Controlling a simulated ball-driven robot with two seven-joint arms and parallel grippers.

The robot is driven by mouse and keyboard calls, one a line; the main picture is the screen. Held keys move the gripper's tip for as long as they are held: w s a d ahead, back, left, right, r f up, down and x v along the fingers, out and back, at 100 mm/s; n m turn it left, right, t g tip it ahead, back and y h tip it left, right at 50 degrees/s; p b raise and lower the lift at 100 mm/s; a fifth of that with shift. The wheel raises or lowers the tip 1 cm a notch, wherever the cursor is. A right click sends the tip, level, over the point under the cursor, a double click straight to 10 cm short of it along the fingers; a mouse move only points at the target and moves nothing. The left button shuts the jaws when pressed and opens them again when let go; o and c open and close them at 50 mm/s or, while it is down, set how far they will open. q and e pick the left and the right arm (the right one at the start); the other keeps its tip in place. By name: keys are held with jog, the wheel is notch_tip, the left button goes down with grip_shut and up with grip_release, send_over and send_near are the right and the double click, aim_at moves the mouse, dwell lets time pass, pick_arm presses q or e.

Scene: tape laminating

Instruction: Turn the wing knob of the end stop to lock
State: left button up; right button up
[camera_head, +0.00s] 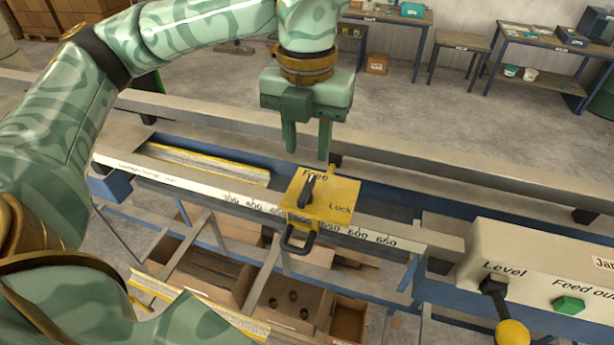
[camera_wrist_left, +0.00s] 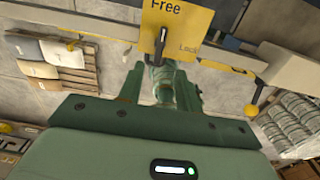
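The end stop is a yellow plate (camera_head: 330,207) marked Free and Lock, mounted on the scaled rail. Its black wing knob (camera_head: 307,190) points toward the Free mark. A black loop handle (camera_head: 298,243) hangs below the plate. My left gripper (camera_head: 308,153) is open and empty, just above and behind the plate, its fingers pointing down and apart from the knob. In the left wrist view the knob (camera_wrist_left: 160,46) is upright below the word Free, and the gripper's fingers (camera_wrist_left: 160,88) are spread below it. My right gripper is not in view.
The scaled rail (camera_head: 378,237) runs across the bench. A control box (camera_head: 540,262) with a Level lever (camera_head: 498,300) and a green button (camera_head: 568,305) stands at the right. Cardboard boxes (camera_head: 225,280) lie under the rail. Tables (camera_head: 545,45) stand far behind.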

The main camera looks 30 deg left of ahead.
aim_at(307, 187)
pick_arm(q)
notch_tip(307, 187, down, 9)
jog(key=shift+w+r+p, duration=0.1)
jog(key=shift+r+p, duration=0.05)
jog(key=shift+p, duration=0.45)
jog(key=shift+w+a+f, duration=0.1)
jog(key=shift+a+f, duration=0.05)
jog(key=shift+f, duration=0.05)
grip_shut()
